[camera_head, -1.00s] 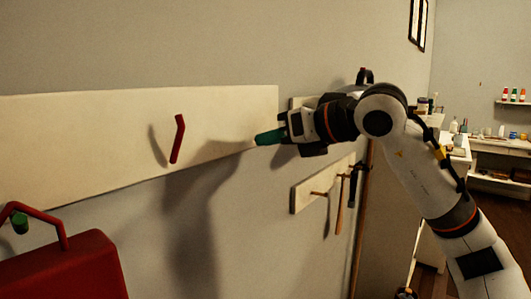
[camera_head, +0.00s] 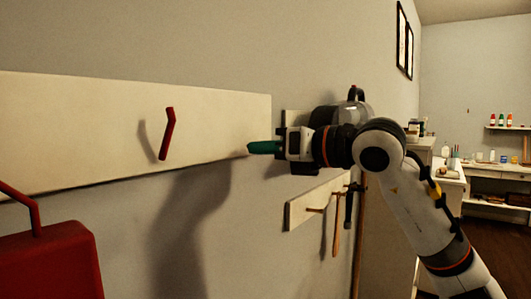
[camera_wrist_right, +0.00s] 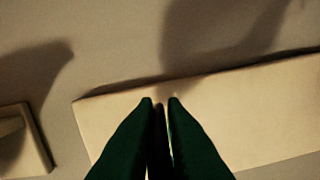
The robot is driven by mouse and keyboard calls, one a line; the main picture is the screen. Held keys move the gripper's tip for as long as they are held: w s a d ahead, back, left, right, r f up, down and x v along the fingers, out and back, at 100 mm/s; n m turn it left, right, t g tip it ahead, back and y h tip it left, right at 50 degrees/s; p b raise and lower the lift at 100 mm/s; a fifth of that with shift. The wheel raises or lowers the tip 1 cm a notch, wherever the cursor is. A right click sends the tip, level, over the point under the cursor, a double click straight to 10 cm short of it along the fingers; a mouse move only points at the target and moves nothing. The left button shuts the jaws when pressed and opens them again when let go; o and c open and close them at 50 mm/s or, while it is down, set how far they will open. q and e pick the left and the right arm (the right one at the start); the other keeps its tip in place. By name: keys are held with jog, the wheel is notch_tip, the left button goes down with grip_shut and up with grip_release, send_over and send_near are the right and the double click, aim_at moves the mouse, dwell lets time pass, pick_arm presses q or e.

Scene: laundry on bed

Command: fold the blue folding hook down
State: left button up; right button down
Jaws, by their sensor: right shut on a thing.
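My right gripper (camera_head: 250,148) has green fingers that point left at the right end of the long pale wall board (camera_head: 80,130). In the right wrist view the fingers (camera_wrist_right: 161,100) are nearly together, shut on a thin dark strip (camera_wrist_right: 158,135) that I cannot identify. The board (camera_wrist_right: 240,115) shows behind them. A red hook (camera_head: 167,134) sticks out of the board, left of and apart from the gripper. No blue hook can be made out in either view. My left gripper is not in view.
A red case with a handle (camera_head: 48,265) stands at the lower left. A smaller board (camera_head: 300,212) with hanging tools is below my right arm. Shelves and a bench with bottles (camera_head: 490,170) are at the far right.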

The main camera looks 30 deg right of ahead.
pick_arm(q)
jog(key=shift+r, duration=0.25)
pick_arm(e)
jog(key=shift+r, duration=0.15)
jog(key=c, duration=1.5)
grip_release()
jog(key=shift+d, duration=0.1)
